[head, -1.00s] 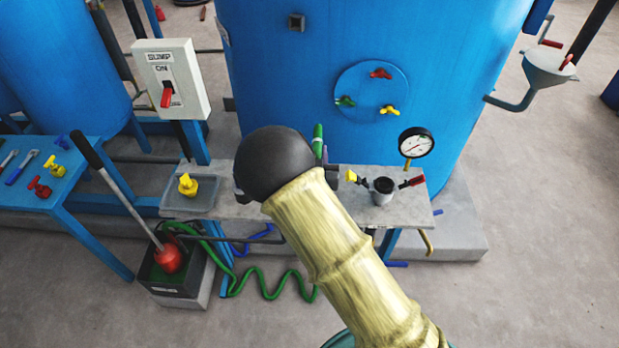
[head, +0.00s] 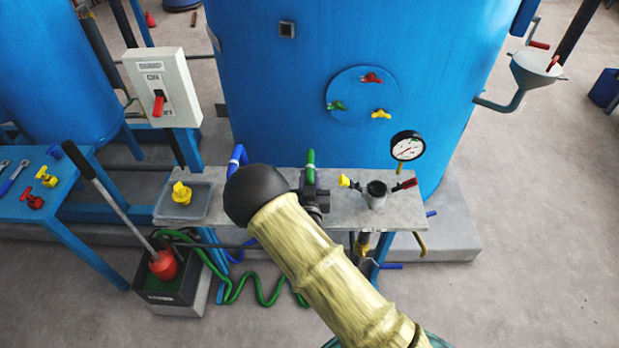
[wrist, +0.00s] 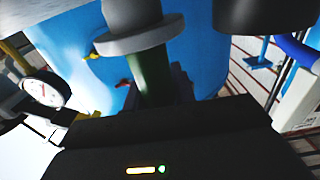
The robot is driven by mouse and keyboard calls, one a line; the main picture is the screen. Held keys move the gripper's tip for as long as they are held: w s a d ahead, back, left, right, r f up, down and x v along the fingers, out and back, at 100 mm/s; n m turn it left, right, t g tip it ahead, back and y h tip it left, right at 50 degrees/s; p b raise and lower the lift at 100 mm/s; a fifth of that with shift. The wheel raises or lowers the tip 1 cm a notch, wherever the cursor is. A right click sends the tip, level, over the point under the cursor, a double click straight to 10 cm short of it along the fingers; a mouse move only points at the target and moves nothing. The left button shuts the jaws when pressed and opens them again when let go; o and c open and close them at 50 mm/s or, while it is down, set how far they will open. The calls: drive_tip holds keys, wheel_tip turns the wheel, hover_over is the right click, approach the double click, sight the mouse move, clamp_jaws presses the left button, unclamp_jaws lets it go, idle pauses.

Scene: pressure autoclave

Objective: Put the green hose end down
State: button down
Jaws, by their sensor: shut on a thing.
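The green hose end (head: 310,160) stands upright over the grey bench in the head view, behind my arm. A dark part, seemingly my gripper (head: 312,188), is at its lower end. In the wrist view my gripper (wrist: 152,92) is shut on the green hose end (wrist: 150,74), with a grey flanged collar (wrist: 140,32) above it. I cannot tell whether the hose end touches the bench. The green hose (head: 262,290) lies coiled on the floor below the bench. My arm hides part of the bench.
The grey bench (head: 345,212) also bears a tray (head: 202,203) with a yellow valve, a small cup (head: 376,192) and a gauge (head: 407,146). A blue hose (head: 237,158) rises left of my arm. The blue tank (head: 300,80) stands close behind. A black pump box (head: 165,285) stands left.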

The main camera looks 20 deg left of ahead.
drive_tip(key=shift+f, duration=0.1)
drive_tip(key=c, duration=1.1)
unclamp_jaws()
drive_tip(key=shift+c, duration=0.2)
drive_tip(key=b+v, duration=0.2)
drive_tip(key=v, duration=1)
drive_tip(key=shift+b, duration=0.35)
